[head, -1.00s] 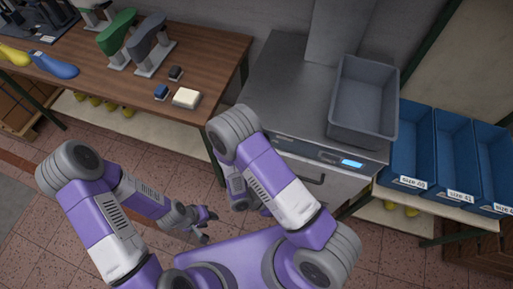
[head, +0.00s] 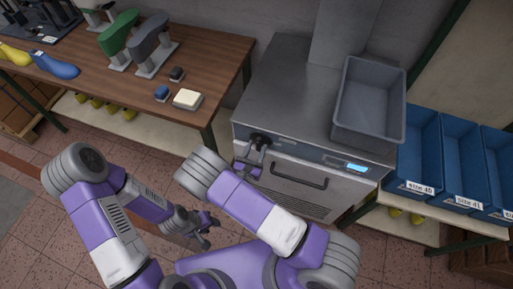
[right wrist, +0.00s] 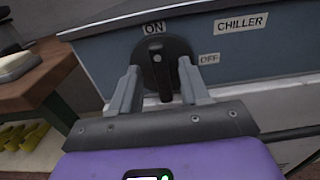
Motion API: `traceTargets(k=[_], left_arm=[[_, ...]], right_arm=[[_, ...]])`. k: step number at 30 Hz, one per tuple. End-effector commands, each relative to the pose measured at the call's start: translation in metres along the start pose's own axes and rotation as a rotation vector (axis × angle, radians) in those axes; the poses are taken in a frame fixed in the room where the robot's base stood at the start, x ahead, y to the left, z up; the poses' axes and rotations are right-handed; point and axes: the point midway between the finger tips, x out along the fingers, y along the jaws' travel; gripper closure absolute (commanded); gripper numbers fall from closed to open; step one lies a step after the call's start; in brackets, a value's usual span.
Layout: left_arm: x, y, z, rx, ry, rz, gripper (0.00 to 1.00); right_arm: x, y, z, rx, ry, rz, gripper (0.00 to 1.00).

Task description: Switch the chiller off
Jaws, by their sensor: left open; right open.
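The chiller (head: 283,85) is a steel cabinet with a lit blue display on its front panel. Its black rotary switch (right wrist: 156,48) shows in the right wrist view, with an ON label (right wrist: 154,28) above it and an OFF label (right wrist: 209,58) to its right. The switch's bar stands about upright, its pale mark at the top towards ON. My right gripper (right wrist: 159,80) is open, one finger on each side of the bar; whether they touch it I cannot tell. In the head view, my right gripper (head: 254,154) is at the panel's left end. My left gripper (head: 206,229) is open, low and away from the chiller.
A grey bin (head: 368,140) stands on the chiller's top. The chiller's front has a dark bar handle (head: 298,178) below the panel. Blue bins (head: 463,178) stand to the right. A wooden bench (head: 205,65) with shoe lasts and small blocks is to the left.

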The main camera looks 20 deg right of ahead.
Motion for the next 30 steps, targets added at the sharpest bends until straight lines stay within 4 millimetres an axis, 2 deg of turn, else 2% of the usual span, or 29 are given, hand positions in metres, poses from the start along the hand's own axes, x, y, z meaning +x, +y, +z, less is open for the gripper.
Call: traceTargets(k=[3, 11, 18, 20, 30], left_arm=[[0.0004, -0.0002, 0.0000, 0.000, 0.000, 0.000, 0.57], [0.0003, -0.0002, 0.0000, 0.000, 0.000, 0.000, 0.57], [0.0003, -0.0002, 0.0001, 0.000, 0.000, 0.000, 0.57], [0.0004, -0.0002, 0.0001, 0.000, 0.000, 0.000, 0.57], [0.0020, -0.0008, 0.0000, 0.000, 0.000, 0.000, 0.57]], right_arm=[[0.0063, -0.0001, 0.0000, 0.001, 0.000, 0.000, 0.54], [0.0070, -0.0001, 0.0000, 0.001, 0.001, 0.000, 0.56], [0.0069, -0.0002, -0.0001, 0.000, 0.001, -0.001, 0.93], [0.0068, -0.0002, -0.0002, 0.000, 0.001, -0.001, 1.00], [0.0067, -0.0008, -0.0007, 0.033, 0.001, -0.001, 1.00]])
